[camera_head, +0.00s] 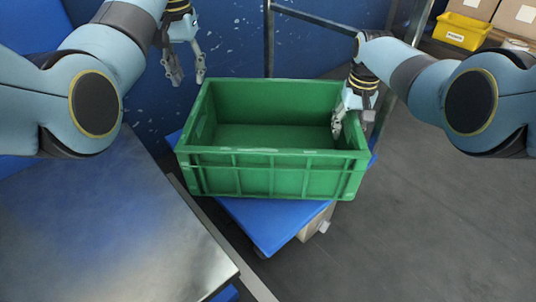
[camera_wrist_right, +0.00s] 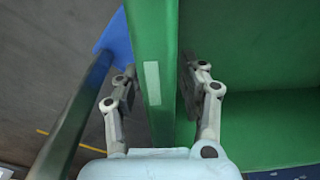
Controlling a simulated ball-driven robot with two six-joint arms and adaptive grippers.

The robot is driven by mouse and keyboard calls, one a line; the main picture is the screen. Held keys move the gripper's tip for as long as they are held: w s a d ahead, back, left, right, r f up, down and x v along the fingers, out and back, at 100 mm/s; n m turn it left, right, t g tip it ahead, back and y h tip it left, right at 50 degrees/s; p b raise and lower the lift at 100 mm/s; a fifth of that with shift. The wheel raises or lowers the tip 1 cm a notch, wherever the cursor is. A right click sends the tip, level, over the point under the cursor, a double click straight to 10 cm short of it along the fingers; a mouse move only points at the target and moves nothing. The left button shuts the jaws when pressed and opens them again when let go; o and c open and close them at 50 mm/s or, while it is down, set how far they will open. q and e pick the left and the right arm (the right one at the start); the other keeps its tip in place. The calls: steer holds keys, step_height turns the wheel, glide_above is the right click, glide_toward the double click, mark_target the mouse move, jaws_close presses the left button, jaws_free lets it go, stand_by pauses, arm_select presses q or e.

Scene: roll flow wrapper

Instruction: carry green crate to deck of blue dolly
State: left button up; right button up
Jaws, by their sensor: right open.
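The green crate (camera_head: 270,172) is upright, empty and over the blue deck (camera_head: 268,222) of the dolly, askew to it, with deck corners showing around it. It looks rested on the deck, though its underside is hidden. My right gripper (camera_head: 352,122) is at the crate's right wall. In the right wrist view, its open fingers (camera_wrist_right: 158,75) stand on both sides of the green wall (camera_wrist_right: 152,40), with gaps visible. My left gripper (camera_head: 187,80) is open and empty, above and behind the crate's left back corner, clear of it.
A dark metal table (camera_head: 100,225) stands at the left, close to the dolly. A metal frame (camera_head: 270,40) rises behind the crate. A brown box (camera_head: 315,224) shows below the deck. A yellow bin (camera_head: 462,31) and cartons are at the upper right. The floor at right is clear.

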steer(key=shift+r, duration=0.5)
steer(key=r, duration=1.1)
steer(key=shift+s+d, duration=0.1)
steer(key=shift+s, duration=0.25)
arm_select(q)
steer(key=shift+r, duration=0.65)
